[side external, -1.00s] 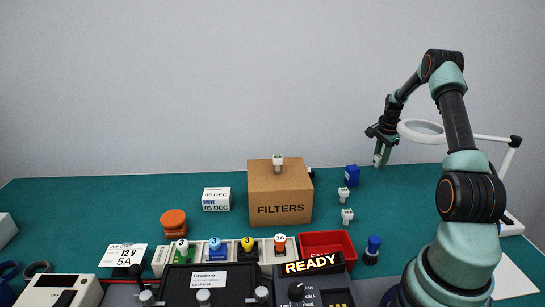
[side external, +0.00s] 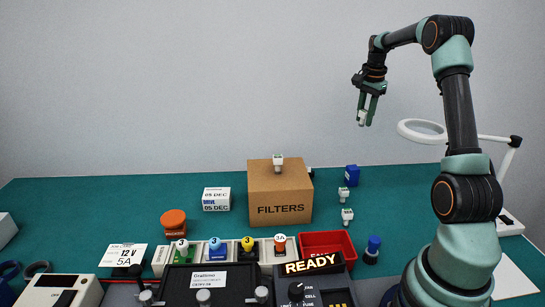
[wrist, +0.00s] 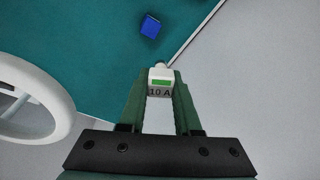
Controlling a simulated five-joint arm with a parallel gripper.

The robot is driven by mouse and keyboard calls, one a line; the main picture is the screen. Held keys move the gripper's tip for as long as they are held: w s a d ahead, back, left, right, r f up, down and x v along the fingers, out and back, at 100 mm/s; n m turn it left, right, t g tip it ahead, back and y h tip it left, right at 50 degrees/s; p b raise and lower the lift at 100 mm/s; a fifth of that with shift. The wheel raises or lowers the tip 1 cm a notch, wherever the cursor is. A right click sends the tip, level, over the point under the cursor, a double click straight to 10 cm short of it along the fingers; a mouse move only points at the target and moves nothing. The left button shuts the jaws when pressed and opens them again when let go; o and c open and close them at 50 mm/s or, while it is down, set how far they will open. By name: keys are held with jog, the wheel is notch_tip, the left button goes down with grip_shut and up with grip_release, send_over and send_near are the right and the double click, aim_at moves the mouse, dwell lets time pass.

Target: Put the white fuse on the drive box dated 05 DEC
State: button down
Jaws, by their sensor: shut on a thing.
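My gripper (side external: 365,118) is raised high above the back right of the table, fingers pointing down. It is shut on a white fuse (wrist: 161,80), which has a green patch and the marking "10 A" in the wrist view. In the side external view the held white fuse (side external: 362,117) shows small between the fingers. The drive box dated 05 DEC (side external: 216,199) is a white box on the teal table, left of the cardboard FILTERS box (side external: 280,195). Nothing is seen on top of the drive box. My gripper is far to its right and well above it.
Another white fuse (side external: 278,160) stands on the FILTERS box, with white fuses (side external: 343,194) (side external: 347,215) right of it. A blue block (side external: 352,175), red tray (side external: 328,243) and ring lamp (side external: 422,131) are nearby. A row of coloured fuses (side external: 247,244) stands in front.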

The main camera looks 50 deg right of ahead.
jog(key=w+a+n, duration=0.2)
jog(key=w+a, duration=0.1)
jog(key=a, duration=0.4)
jog(key=w+a+n, duration=0.3)
jog(key=a, duration=0.4)
jog(key=s+a+n, duration=0.1)
jog(key=a+n, duration=0.2)
jog(key=a, duration=0.5)
jog(key=s+a+n+y, duration=0.1)
jog(key=a+n, duration=0.2)
jog(key=a, duration=0.6)
jog(key=s+a+n, duration=0.2)
jog(key=a+n, duration=0.2)
jog(key=a, duration=0.4)
jog(key=w+f+n, duration=0.1)
jog(key=f+n, duration=0.1)
jog(key=f, duration=0.5)
jog(key=w+f+n, duration=0.1)
jog(key=f, duration=0.5)
jog(key=w+a+f+n, duration=0.1)
jog(key=f+n, duration=0.1)
jog(key=f, duration=0.5)
jog(key=shift+w+f+n, duration=0.15)
jog(key=shift+f+n, duration=0.15)
jog(key=shift+f, duration=0.15)
jog(key=c, duration=0.6)
grip_release()
